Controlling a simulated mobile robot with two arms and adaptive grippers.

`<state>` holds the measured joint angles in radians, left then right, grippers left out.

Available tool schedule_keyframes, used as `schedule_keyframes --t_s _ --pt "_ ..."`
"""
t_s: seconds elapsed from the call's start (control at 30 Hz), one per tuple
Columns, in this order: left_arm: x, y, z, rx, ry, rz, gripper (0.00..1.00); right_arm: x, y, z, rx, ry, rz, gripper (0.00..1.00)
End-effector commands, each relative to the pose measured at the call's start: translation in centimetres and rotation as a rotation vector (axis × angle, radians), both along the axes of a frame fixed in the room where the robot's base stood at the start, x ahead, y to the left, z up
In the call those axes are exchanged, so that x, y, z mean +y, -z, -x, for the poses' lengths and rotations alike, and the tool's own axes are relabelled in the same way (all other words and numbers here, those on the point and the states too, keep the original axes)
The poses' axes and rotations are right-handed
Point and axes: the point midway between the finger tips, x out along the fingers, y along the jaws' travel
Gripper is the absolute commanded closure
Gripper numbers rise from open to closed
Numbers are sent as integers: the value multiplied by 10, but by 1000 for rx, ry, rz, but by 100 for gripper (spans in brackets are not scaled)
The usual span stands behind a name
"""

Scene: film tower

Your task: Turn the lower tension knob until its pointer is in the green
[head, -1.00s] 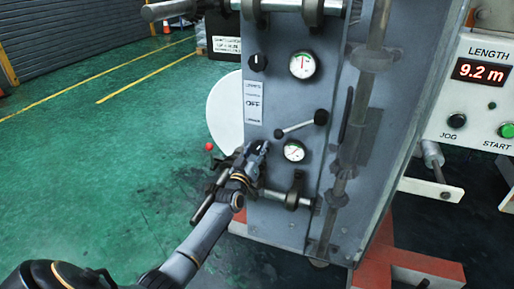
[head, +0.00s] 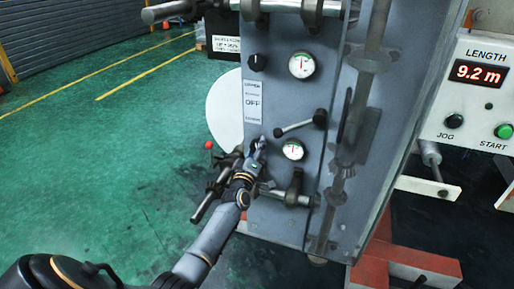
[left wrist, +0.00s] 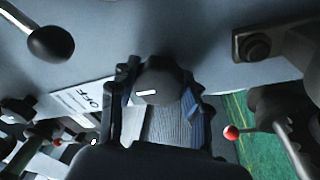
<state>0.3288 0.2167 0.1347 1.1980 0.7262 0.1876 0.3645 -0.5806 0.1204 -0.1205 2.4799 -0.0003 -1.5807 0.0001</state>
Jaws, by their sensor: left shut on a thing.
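The lower tension knob (left wrist: 160,82) is dark and round with a short white mark, in the middle of the left wrist view. My left gripper (left wrist: 158,108) is shut on it, one finger on each side. In the head view my left gripper (head: 257,146) covers the knob, at the left of the grey tower panel. The lower gauge (head: 293,150) is just right of the gripper. Its needle stands roughly upright, near the green band, but is too small to read exactly. The upper gauge (head: 301,64) and upper knob (head: 257,62) are higher on the panel.
A lever with a black ball (head: 320,118) juts out just above the lower gauge; its ball (left wrist: 50,43) also shows in the left wrist view. Rollers stick out at the panel's top and bottom. A length display (head: 480,72) is at right. Green floor lies open at left.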

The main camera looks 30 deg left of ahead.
Motion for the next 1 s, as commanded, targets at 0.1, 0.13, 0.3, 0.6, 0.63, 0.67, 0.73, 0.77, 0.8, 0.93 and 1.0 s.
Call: schedule_keyframes --t_s 0.1,0.13,0.3,0.6,0.63,0.67,0.73,0.77,0.8,0.93,1.0 --pt "-1 2 0 3 1 6 84 0 0 0 0 0 0 100" --pt "-1 2 0 3 1 6 84 0 0 0 0 0 0 100" --pt "-1 2 0 3 1 6 84 0 0 0 0 0 0 100" --pt "0 1 0 1 0 4 29 0 0 0 -1 0 0 100" --pt "0 1 0 1 0 4 29 0 0 0 -1 0 0 100" --pt "0 1 0 0 1 4 29 0 0 0 -1 0 0 100" --pt "0 1 0 0 1 4 29 0 0 0 -1 0 0 100" --pt "0 0 0 0 1 4 29 0 0 -1 -2 1 -1 100" --pt "0 1 0 0 1 4 29 0 -1 -1 -4 2 -1 100" --pt "-3 2 7 0 1 5 29 0 -1 -1 -4 2 -1 100" --pt "-5 4 14 -1 0 6 29 0 -1 -1 -3 1 -1 100"
